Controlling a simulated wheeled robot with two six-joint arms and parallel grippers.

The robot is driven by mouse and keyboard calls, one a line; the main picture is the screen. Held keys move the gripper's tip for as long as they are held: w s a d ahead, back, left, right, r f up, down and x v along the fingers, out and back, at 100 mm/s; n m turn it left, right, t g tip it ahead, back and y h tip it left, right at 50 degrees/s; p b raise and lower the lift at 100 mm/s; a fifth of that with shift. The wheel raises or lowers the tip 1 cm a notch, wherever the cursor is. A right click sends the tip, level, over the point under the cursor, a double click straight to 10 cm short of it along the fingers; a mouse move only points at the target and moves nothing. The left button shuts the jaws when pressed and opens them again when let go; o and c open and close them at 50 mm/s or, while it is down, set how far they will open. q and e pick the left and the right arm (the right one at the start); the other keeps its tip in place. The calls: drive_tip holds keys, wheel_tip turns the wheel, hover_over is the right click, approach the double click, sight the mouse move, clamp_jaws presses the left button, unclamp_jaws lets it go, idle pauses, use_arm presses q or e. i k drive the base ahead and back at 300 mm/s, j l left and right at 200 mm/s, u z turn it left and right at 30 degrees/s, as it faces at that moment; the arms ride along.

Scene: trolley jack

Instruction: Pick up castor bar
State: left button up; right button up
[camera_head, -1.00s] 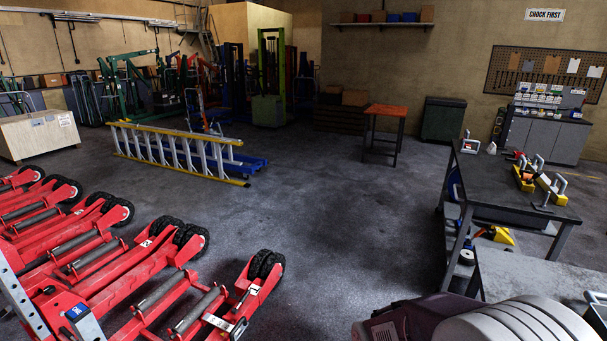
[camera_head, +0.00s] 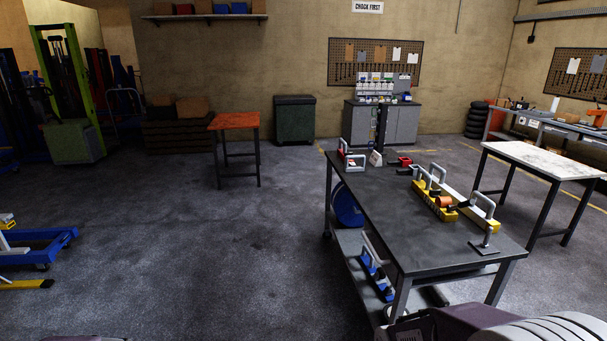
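I cannot tell for sure which thing is the castor bar. On the dark workbench (camera_head: 390,225) at the right lie yellow blocks or bars with grey handles (camera_head: 432,194), with an orange cylinder (camera_head: 445,202) beside them. Another yellow piece with a grey handle (camera_head: 485,217) is at the bench's right side. A small plate with an upright handle (camera_head: 486,246) lies near the front right corner. A blue piece with a pale handle (camera_head: 376,272) is on the lower shelf. Neither of my grippers shows in the view.
A blue disc (camera_head: 347,204) is under the bench top. A white-topped table (camera_head: 545,160) stands at the right. An orange-topped table (camera_head: 234,121) and a green cabinet (camera_head: 295,119) are at the back. Floor left of the bench is clear, with a blue frame (camera_head: 40,245) at the far left.

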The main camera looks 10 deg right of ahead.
sight(378, 276)
drive_tip(key=i+l+z, duration=0.2)
drive_tip(key=i+z, duration=0.25)
drive_tip(key=i, duration=0.25)
drive_tip(key=i+z, duration=0.5)
drive_tip(key=i, duration=0.2)
drive_tip(key=i+j+z, duration=0.45)
drive_tip(key=i, duration=0.2)
drive_tip(key=z, duration=0.25)
drive_tip(key=i+l, duration=0.05)
